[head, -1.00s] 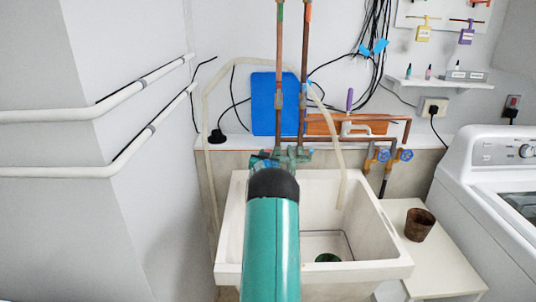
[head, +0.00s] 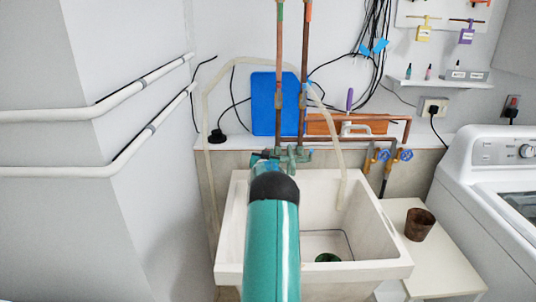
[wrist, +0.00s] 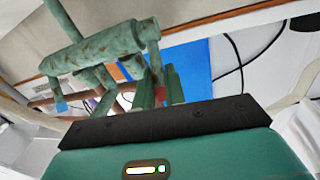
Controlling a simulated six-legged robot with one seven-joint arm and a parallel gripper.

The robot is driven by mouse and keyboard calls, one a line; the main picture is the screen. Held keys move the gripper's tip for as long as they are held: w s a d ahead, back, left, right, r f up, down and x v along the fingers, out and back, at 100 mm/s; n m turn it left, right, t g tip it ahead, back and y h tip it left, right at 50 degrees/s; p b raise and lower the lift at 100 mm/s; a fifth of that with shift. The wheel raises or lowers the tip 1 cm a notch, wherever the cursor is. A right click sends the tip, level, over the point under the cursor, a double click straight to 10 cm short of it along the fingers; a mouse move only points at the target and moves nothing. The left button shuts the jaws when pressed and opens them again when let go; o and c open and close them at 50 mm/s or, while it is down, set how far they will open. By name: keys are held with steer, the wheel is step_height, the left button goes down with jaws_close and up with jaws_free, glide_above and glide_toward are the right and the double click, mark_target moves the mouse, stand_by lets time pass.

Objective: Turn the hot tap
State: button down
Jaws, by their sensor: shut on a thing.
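The tap fitting is a green, weathered metal body on the wall above the sink; in the head view (head: 294,153) it sits just beyond the end of my arm. In the wrist view the tap body (wrist: 90,48) fills the upper left, with one handle stem coming down at its right end. My gripper (wrist: 160,88) is shut on that stem, its two green fingers on either side of it. In the head view my arm hides most of the gripper (head: 262,157).
The white sink (head: 318,185) lies below the tap. Copper pipes (head: 304,70) rise behind it, beside a blue panel (head: 264,100). A pale hose (head: 208,130) arches around the fitting. A brown pot (head: 419,224) and a washing machine (head: 490,180) stand at the right.

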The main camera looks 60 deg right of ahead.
steer(key=shift+s+a+f+m+t+h, duration=0.15)
steer(key=shift+a+f+m+h, duration=0.4)
steer(key=shift+h, duration=0.95)
steer(key=shift+s+a+f+m+t+h, duration=0.1)
steer(key=shift+s+a+f+m+h, duration=0.3)
steer(key=shift+h, duration=1.1)
steer(key=shift+a+f+m+t+h, duration=0.1)
steer(key=shift+a+f+m+h, duration=0.15)
steer(key=shift+f+m+h, duration=0.85)
steer(key=shift+r+n+h, duration=0.3)
steer(key=shift+n+h, duration=0.2)
steer(key=shift+n, duration=0.05)
steer(key=c, duration=1.5)
jaws_free()
steer(key=shift+o, duration=0.2)
steer(key=shift+f, duration=0.15)
steer(key=v, duration=1.3)
steer(key=shift+a, duration=0.35)
